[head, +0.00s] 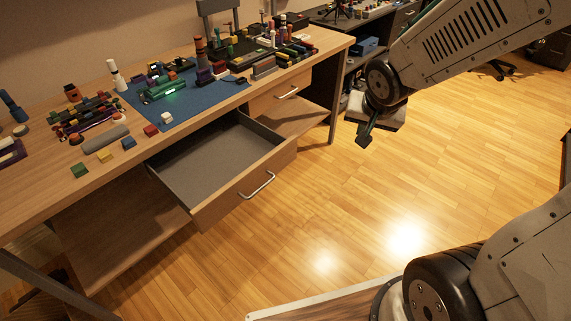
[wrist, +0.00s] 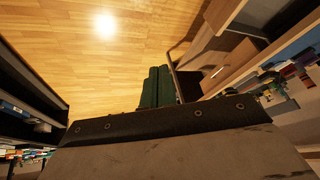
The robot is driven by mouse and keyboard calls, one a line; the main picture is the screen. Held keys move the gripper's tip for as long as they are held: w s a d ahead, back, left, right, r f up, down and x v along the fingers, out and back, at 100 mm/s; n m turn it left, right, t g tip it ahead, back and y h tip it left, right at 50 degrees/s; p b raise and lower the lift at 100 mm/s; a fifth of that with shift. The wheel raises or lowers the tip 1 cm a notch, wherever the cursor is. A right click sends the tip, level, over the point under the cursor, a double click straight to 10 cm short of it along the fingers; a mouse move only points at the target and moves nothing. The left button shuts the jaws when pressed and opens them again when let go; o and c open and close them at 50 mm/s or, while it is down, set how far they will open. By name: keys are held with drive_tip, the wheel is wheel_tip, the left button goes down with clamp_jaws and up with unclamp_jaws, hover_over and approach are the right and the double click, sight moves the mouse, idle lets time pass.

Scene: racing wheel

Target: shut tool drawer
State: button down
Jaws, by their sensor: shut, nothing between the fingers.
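The tool drawer (head: 222,165) is pulled out of the workbench in the head view. It is grey and empty inside, with a wooden front (head: 228,200) and a metal bar handle (head: 257,185). My gripper (head: 364,136) is in the air to the right of the drawer, beyond the bench's right end, touching nothing. Its green fingers (wrist: 158,86) are together and empty in the wrist view. The drawer cannot be clearly made out in the wrist view.
The workbench top (head: 50,187) holds a blue mat (head: 190,103), blocks and small parts. Another drawer with a handle (head: 288,92) is closed further along. A bench leg (head: 338,95) stands near my gripper. The wooden floor (head: 330,220) before the drawer is clear.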

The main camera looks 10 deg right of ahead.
drive_tip(key=w+a+f+m+t+y, duration=0.25)
drive_tip(key=w+f, duration=0.35)
drive_tip(key=f, duration=0.4)
drive_tip(key=m+y, duration=0.3)
drive_tip(key=y, duration=0.1)
approach(277, 166)
wheel_tip(277, 166, down, 4)
drive_tip(key=w+a, duration=0.1)
drive_tip(key=w, duration=0.2)
drive_tip(key=shift+a, duration=0.4)
drive_tip(key=shift+w+a, duration=0.2)
drive_tip(key=shift+w, duration=0.1)
